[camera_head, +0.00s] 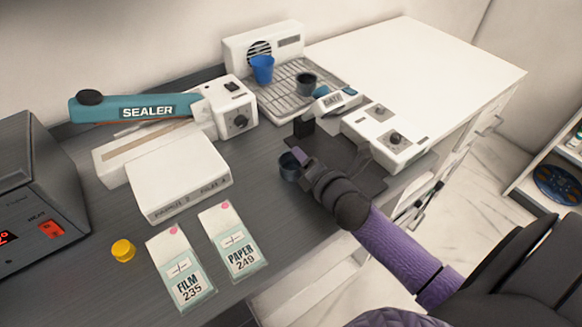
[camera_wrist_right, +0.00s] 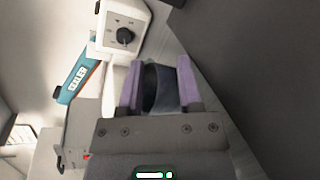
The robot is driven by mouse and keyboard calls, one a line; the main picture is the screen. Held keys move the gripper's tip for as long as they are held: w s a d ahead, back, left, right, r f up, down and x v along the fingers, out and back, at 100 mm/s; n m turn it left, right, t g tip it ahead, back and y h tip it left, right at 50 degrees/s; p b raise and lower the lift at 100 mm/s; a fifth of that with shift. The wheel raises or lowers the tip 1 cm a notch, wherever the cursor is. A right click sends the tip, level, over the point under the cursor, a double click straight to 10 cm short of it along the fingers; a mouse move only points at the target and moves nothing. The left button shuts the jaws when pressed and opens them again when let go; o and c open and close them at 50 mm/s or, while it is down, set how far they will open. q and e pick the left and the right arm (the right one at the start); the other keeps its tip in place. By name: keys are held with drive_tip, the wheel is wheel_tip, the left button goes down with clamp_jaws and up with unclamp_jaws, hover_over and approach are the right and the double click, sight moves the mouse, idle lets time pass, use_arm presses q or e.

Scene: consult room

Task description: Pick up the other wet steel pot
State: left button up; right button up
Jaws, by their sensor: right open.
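A small dark steel pot (camera_head: 289,167) stands on the dark counter, right of the white box. My right gripper (camera_head: 300,160) is at the pot, its jaws open. In the right wrist view, the dark pot (camera_wrist_right: 150,88) shows between the two purple finger pads (camera_wrist_right: 160,85); whether either pad touches it I cannot tell. Part of the pot is hidden by the gripper. Another dark steel pot (camera_head: 307,85) stands on the drying rack (camera_head: 285,99) at the back, beside a blue cup (camera_head: 262,69). My left gripper is out of view.
The teal sealer (camera_head: 150,108) and white box (camera_head: 178,175) lie to the left. Film (camera_head: 182,272) and paper (camera_head: 234,245) pouches and a yellow cap (camera_head: 123,251) lie in front. A white device with knobs (camera_head: 385,140) stands right of the gripper.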

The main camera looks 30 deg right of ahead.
clamp_jaws()
idle(0.3)
